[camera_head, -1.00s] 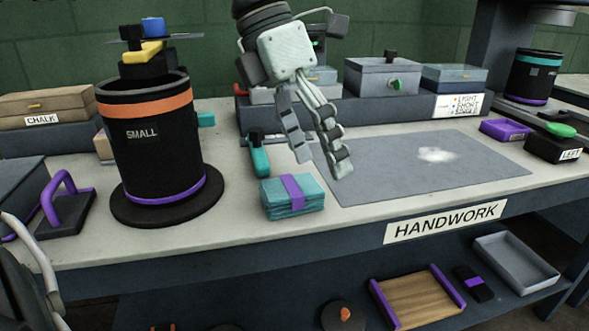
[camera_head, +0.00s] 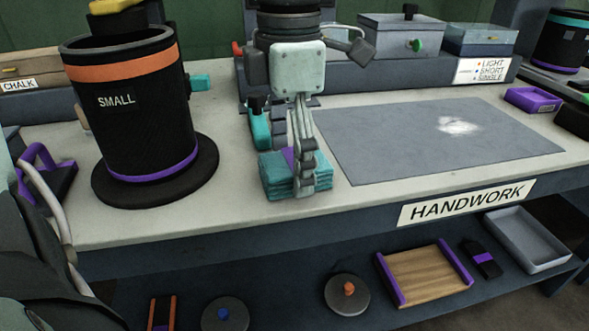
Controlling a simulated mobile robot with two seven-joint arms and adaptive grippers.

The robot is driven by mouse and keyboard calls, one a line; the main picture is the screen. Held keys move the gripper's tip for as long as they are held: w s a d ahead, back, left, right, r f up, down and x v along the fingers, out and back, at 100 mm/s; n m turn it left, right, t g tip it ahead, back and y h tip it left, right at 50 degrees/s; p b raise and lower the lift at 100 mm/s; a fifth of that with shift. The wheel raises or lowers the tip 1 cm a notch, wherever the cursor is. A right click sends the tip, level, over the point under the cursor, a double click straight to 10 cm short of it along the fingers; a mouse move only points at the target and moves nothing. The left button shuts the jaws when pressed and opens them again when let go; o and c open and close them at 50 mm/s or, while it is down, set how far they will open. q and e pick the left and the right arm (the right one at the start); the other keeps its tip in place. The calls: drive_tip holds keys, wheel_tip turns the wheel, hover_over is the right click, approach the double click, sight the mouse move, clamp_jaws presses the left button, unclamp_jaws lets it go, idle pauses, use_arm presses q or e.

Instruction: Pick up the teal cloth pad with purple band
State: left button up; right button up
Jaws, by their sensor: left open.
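The teal cloth pad (camera_head: 277,178), a folded stack with a purple band (camera_head: 287,156), lies on the bench left of the grey mat. My left gripper (camera_head: 302,168) is upright directly over the pad, fingers pointing down and open. One finger comes down in front of the pad's right part and hides some of it and most of the band. The other finger is largely hidden behind, so I cannot tell whether either touches the pad. My right gripper is not in view.
A black SMALL bin (camera_head: 130,120) on a round base stands to the left. A teal-handled tool (camera_head: 260,128) lies just behind the pad. The grey mat (camera_head: 400,150) to the right is clear except for a white powder patch. A lower shelf holds trays and discs.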

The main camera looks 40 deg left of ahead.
sight(288, 165)
use_arm(q)
drive_tip(key=shift+f, duration=0.15)
drive_tip(key=c, duration=1.2)
drive_tip(key=shift+c, duration=0.2)
drive_tip(key=shift+r, duration=0.5)
drive_tip(key=r, duration=0.3)
drive_tip(key=shift+s+d+r, duration=0.1)
drive_tip(key=shift+s+r, duration=0.25)
drive_tip(key=shift+r, duration=0.05)
drive_tip(key=s+d+r, duration=0.1)
drive_tip(key=s+r, duration=0.5)
drive_tip(key=s, duration=0.4)
drive_tip(key=shift+s+d, duration=0.35)
drive_tip(key=shift+s, duration=0.05)
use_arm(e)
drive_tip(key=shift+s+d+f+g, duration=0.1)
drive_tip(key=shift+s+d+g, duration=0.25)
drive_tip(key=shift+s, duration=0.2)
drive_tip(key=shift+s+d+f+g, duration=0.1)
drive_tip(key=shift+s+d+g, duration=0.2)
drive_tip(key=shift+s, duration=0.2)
use_arm(q)
drive_tip(key=shift+r, duration=0.1)
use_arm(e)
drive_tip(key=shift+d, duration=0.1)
